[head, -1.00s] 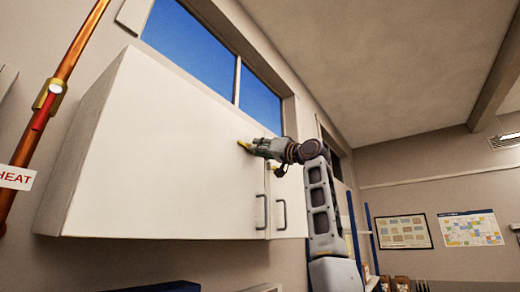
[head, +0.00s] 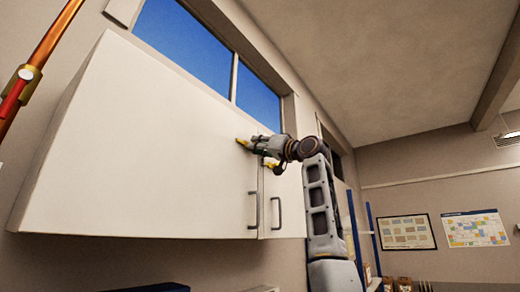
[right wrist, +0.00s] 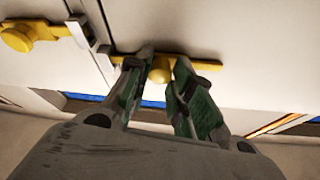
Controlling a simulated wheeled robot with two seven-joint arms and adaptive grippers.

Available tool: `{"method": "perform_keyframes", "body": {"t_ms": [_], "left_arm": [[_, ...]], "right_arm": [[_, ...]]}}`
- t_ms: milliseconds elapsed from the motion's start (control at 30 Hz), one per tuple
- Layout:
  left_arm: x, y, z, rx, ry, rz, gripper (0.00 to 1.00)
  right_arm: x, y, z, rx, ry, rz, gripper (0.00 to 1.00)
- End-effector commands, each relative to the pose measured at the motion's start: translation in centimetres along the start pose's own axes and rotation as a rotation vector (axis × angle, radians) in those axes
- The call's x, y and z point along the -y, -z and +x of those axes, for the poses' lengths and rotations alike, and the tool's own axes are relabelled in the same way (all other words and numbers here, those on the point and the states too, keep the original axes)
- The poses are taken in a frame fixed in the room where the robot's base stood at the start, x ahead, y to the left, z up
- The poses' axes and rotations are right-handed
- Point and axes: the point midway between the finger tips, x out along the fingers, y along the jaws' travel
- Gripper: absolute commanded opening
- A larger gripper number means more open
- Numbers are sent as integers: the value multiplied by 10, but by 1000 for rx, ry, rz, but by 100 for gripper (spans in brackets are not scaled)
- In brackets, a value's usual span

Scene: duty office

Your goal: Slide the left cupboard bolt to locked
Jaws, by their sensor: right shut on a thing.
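The white wall cupboard (head: 150,150) fills the left of the head view. My right gripper (head: 252,144) is up at its front, near the top of the seam between the doors. In the right wrist view my right gripper (right wrist: 160,72) is shut on the round knob of the yellow left bolt (right wrist: 205,60), one finger on each side. The bolt's bar reaches the metal bracket (right wrist: 104,62) beside the seam; how far it enters is unclear. The yellow right bolt (right wrist: 30,35) is on the other door, its bar running toward the seam. My left gripper is not in view.
Two door handles, left (head: 253,211) and right (head: 279,213), hang low on the cupboard. A window (head: 190,40) is above it. An orange pipe (head: 45,45) runs up the wall at far left.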

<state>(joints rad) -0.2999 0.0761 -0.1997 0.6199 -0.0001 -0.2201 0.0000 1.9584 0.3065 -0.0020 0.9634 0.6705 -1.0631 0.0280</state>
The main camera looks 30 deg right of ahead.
Motion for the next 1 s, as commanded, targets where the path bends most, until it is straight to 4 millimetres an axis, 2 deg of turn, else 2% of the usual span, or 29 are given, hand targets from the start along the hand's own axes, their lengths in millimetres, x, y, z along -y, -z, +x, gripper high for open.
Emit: {"method": "perform_keyframes", "body": {"t_ms": [200, 467, 500, 633, 1000], "left_arm": [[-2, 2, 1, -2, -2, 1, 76], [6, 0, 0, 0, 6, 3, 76], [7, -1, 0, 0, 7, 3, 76], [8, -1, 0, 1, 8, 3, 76], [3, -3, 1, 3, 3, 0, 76]], "right_arm": [[1, 0, -1, -3, -5, 0, 0], [0, 1, -2, -5, -6, 0, 0], [0, 2, -2, -6, -6, 0, 28], [0, 1, -1, -4, -6, 0, 44], [1, -1, -1, 0, -4, 0, 45]]}}
